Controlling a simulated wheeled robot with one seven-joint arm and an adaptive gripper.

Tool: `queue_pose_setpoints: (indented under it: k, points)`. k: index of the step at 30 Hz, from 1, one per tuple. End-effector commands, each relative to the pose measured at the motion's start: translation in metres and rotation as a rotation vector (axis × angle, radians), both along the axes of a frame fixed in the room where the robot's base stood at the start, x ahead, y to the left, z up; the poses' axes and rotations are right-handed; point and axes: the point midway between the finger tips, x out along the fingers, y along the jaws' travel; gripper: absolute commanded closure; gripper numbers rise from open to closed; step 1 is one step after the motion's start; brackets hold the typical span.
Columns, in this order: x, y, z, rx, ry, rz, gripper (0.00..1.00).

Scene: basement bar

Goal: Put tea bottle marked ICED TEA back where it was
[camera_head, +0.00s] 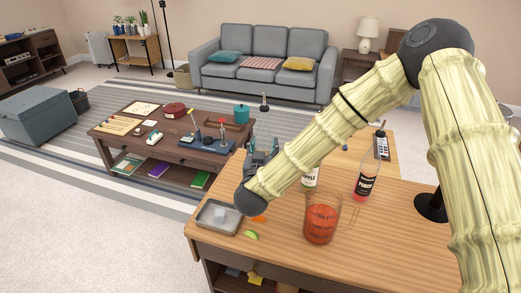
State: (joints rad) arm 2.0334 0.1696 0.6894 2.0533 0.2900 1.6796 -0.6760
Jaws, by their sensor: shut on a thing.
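My gripper (262,160) is at the left side of the wooden bar counter (275,262), partly hidden behind my own arm. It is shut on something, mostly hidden. A small dark pourer-like top (264,103) shows above the gripper and may belong to a held bottle. No ICED TEA label is visible, so I cannot confirm which bottle it is. A bottle marked PUNCH (366,186) with pink-red liquid stands upright on the counter. A bottle with a label ending in PPLE (310,178) stands left of it, its upper part hidden by my arm.
A glass pitcher of red drink (320,224) stands near the counter's front. A grey tray (205,228), a lime piece (251,235) and an orange piece (258,218) lie at its left. A low cluttered table (180,150) and a grey sofa (262,75) are beyond.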

Motion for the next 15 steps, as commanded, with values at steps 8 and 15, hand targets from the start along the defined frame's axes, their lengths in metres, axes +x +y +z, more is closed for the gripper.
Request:
queue_pose_setpoints:
  k: [8,15]
  points:
    - [0.021,0.009,-0.001,0.0,-0.001,-0.001,0.98]
    - [0.028,0.012,-0.016,0.0,0.002,-0.001,0.98]
